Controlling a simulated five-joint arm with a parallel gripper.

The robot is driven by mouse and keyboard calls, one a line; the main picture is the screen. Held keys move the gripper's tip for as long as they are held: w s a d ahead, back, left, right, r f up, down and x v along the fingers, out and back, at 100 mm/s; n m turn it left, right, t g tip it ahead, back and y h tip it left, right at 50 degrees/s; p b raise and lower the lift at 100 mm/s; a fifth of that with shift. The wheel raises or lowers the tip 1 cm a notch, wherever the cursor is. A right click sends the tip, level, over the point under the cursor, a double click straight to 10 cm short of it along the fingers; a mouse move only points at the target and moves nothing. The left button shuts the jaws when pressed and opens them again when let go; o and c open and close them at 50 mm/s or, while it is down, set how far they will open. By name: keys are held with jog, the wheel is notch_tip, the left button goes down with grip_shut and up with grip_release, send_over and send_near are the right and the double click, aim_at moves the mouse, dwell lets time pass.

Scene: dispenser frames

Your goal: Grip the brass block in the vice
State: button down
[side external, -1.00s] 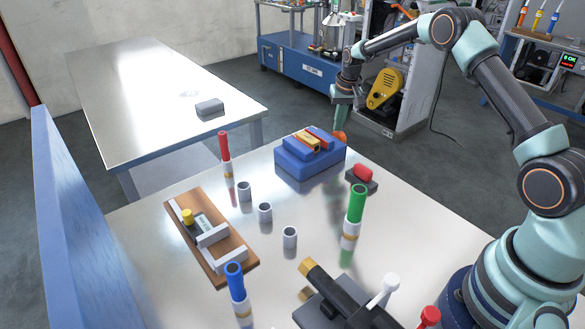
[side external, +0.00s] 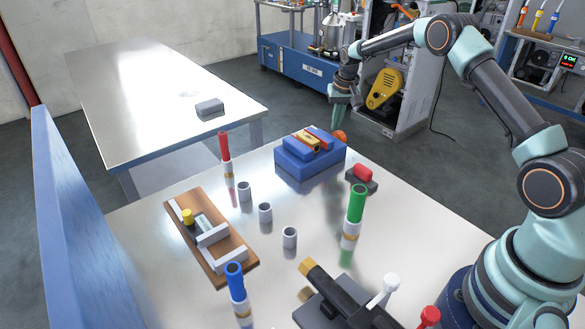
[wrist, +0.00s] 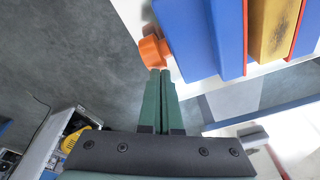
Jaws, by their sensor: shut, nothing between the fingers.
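The blue vice (side external: 309,165) stands on the bench. The brass block (wrist: 272,28) sits between its red-lined jaws; in the side view the block (side external: 308,138) shows in the vice top. Red strips run close along both sides of the block, but I cannot tell whether both press on it. An orange knob (side external: 339,136) sits at the vice's far right end and also shows in the wrist view (wrist: 152,50). My gripper (side external: 357,106) is above and beyond the knob, empty. Its green fingers are together in the wrist view (wrist: 160,72), tips pointing towards the knob; contact is unclear.
A red-topped grey block (side external: 362,176), a green-capped marker (side external: 356,204) and several grey cups (side external: 265,213) stand on the bench. A wooden fixture (side external: 210,238) lies at left. A black clamp device (side external: 335,302) is in front. A second table (side external: 150,90) is behind.

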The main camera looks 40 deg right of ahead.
dwell(0.4)
jog(key=shift+w+r, duration=0.1)
jog(key=shift+r, duration=0.75)
jog(key=shift+s, duration=1.2)
jog(key=shift+f, duration=1)
jog(key=shift+w+f, duration=0.2)
jog(key=shift+w, duration=0.2)
dwell(0.5)
jog(key=shift+w+r, duration=0.2)
jog(key=shift+w, duration=0.6)
dwell(1.0)
jog(key=shift+r, duration=0.2)
